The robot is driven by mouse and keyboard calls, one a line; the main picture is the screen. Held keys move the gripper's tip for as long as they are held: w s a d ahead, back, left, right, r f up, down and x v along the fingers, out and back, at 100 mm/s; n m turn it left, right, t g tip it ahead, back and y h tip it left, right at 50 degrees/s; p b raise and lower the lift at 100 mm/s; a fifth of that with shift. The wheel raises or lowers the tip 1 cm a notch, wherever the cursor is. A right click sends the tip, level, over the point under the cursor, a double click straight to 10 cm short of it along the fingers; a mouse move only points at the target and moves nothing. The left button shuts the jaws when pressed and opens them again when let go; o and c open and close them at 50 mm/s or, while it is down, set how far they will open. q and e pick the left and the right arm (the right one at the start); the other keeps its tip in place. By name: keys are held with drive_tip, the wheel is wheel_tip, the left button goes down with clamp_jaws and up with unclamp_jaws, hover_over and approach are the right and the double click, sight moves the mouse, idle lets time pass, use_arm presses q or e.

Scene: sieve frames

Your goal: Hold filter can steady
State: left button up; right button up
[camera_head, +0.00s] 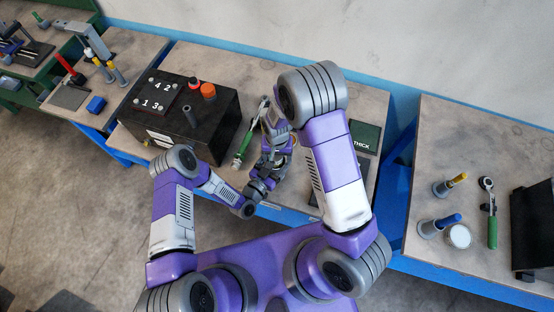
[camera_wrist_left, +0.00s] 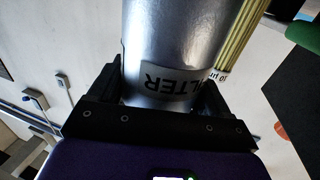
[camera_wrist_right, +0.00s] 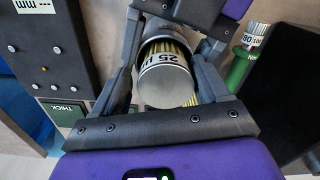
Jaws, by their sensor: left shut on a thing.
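The metallic filter can (camera_wrist_left: 170,50), marked FILTER, stands between the two black fingers of my left gripper (camera_wrist_left: 160,90), which is shut on it. In the right wrist view, a filter element (camera_wrist_right: 166,84) with a silver end cap and a "25" label sticks out of the can's mouth, with yellow pleats behind the cap. My right gripper's fingers (camera_wrist_right: 170,65) lie on both sides of that element. Whether they touch it I cannot tell. In the head view both grippers meet over the middle bench, and my arms largely hide the can.
A black box (camera_head: 212,130) with a numbered plate (camera_head: 158,96) stands left on the middle bench. A green-handled tool (camera_head: 243,150) lies beside it. A dark green THICK plate (camera_head: 365,137) lies right. A yellow pleated element (camera_wrist_left: 243,35) shows beside the can. The right bench (camera_head: 430,140) has clear room at the back.

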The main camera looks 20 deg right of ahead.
use_arm(q)
drive_tip(key=shift+s+d+r, duration=0.1)
drive_tip(key=shift+s+d, duration=0.05)
drive_tip(key=shift+d, duration=0.1)
use_arm(e)
drive_tip(key=shift+w+a, duration=0.1)
drive_tip(key=shift+a, duration=0.2)
drive_tip(key=shift+r, duration=0.3)
use_arm(q)
drive_tip(key=shift+a, duration=0.15)
use_arm(e)
wheel_tip(320, 180, up, 11)
drive_tip(key=shift+d+r, duration=0.2)
drive_tip(key=shift+d, duration=0.05)
use_arm(q)
drive_tip(key=o, duration=1.8)
drive_tip(key=v, duration=1.2)
